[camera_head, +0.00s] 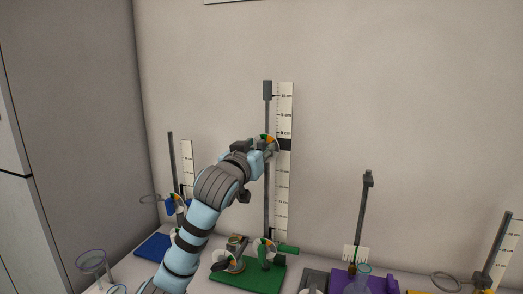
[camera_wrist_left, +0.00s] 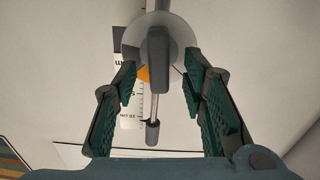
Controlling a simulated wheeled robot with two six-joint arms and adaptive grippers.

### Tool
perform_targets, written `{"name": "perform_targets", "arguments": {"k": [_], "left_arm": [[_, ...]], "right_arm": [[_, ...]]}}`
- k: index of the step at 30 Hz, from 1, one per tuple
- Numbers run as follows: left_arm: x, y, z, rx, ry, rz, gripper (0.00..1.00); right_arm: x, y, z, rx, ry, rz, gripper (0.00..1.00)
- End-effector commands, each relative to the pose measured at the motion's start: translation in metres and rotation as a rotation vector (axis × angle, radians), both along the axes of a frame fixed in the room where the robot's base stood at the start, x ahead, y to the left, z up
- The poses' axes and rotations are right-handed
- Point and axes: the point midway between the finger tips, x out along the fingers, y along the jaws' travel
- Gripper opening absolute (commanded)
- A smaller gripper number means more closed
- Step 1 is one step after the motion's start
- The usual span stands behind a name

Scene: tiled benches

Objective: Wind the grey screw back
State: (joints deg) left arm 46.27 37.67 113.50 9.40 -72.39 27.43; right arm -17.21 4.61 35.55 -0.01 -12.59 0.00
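A tall grey rod (camera_head: 267,205) stands on a green base (camera_head: 240,276), with a scale strip (camera_head: 284,190) beside it. A round dial with orange and green parts (camera_head: 268,138) sits high on the rod, partly behind my left gripper (camera_head: 270,150). In the left wrist view, a grey screw-like bar (camera_wrist_left: 158,60) crosses a pale disc (camera_wrist_left: 176,38). The fingers of my left gripper (camera_wrist_left: 160,80) are spread on either side of the bar, with gaps showing. Whether this bar is the task's grey screw, I cannot tell for sure. My right gripper is in neither view.
A blue-based stand (camera_head: 153,247) is at left, a purple-based stand (camera_head: 342,281) at right. A plain wall is behind.

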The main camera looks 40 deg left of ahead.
Motion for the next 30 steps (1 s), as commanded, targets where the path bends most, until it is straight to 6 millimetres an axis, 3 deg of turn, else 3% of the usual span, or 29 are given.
{"name": "perform_targets", "arguments": {"k": [3,10,11,16,24,30], "left_arm": [[0.000,0.000,0.000,0.000,0.000,0.000,0.38],[0.000,0.000,0.000,0.000,0.000,-0.001,0.02],[0.000,0.000,0.000,0.000,0.000,-0.001,0.00],[-0.001,0.000,-0.001,-0.029,-0.011,-0.001,0.00],[-0.002,0.003,-0.003,-0.322,-0.115,-0.001,0.00],[-0.001,0.003,-0.001,-0.334,-0.116,-0.002,0.00]], "right_arm": [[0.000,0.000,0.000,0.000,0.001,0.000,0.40],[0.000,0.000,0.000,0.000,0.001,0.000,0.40],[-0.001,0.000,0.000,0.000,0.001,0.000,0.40],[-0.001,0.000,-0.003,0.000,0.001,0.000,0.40],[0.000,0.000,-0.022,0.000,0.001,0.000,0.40],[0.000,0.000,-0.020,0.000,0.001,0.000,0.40]]}}
